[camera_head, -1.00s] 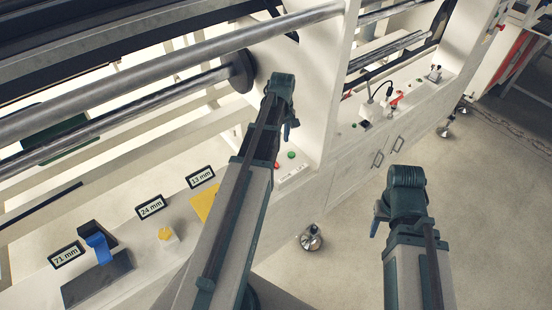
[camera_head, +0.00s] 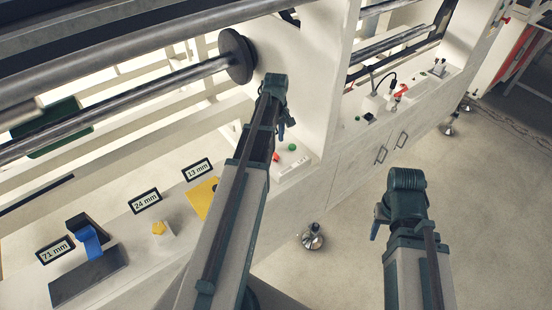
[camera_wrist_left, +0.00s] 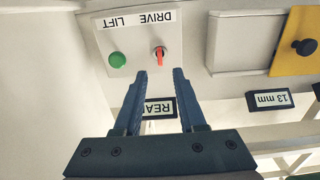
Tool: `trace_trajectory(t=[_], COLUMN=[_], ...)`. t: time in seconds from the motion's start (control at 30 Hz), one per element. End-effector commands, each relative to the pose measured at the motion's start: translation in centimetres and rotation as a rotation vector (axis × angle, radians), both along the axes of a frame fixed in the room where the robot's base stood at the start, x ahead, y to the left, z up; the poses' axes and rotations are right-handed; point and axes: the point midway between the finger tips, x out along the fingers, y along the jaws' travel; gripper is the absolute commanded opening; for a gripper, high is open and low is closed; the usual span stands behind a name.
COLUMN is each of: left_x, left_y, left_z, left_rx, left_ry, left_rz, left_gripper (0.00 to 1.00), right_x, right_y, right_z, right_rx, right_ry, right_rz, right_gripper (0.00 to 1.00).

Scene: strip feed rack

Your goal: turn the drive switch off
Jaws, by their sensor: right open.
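The drive switch (camera_wrist_left: 160,55) is a small red lever under the upside-down word DRIVE in the left wrist view. It sits on a pale control panel (camera_wrist_left: 140,30) beside a green LIFT button (camera_wrist_left: 117,60). In the head view the red switch (camera_head: 276,157) shows just right of my left arm, partly hidden, with the green button (camera_head: 292,147) to its right. My left gripper (camera_wrist_left: 160,72) is open and empty. Its two blue fingers point toward the panel, with the switch between and beyond their tips; contact is not visible. My right gripper (camera_head: 377,228) is open, over the floor at the right.
A REAR label (camera_wrist_left: 160,107) lies behind the left fingers. A yellow plate (camera_head: 203,197) and labels reading 13, 24 and 71 mm stand along the ledge at left. Metal rollers (camera_head: 130,108) cross above. Open floor (camera_head: 470,230) is at right.

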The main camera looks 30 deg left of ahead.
Motion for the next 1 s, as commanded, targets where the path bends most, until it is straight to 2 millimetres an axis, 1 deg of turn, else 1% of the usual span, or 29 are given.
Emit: trace_trajectory(t=[0.03,0.4,0.57,0.87,0.97,1.0], left_x=[0.0,0.0,0.0,0.0,0.0,0.0], left_y=[0.0,0.0,0.0,0.0,0.0,0.0], left_z=[-1.6,-6.6,-7.6,-7.6,-7.6,-7.6], left_rx=[0.000,0.000,0.000,0.000,0.000,0.000], left_ry=[0.000,0.000,0.000,0.000,0.000,0.000], left_rz=[0.000,0.000,0.000,0.000,0.000,0.000], left_gripper=[0.40,0.40,0.40,0.40,0.24,0.17], right_x=[0.0,0.0,0.0,0.0,0.0,0.0], right_y=[0.0,0.0,0.0,0.0,0.0,0.0], right_z=[-1.6,-6.6,-7.6,-7.6,-7.6,-7.6], right_rx=[0.000,0.000,0.000,0.000,0.000,0.000], right_ry=[0.000,0.000,0.000,0.000,0.000,0.000], right_rz=[0.000,0.000,0.001,0.001,0.001,0.001], right_gripper=[0.50,0.50,0.50,0.50,0.50,0.50])
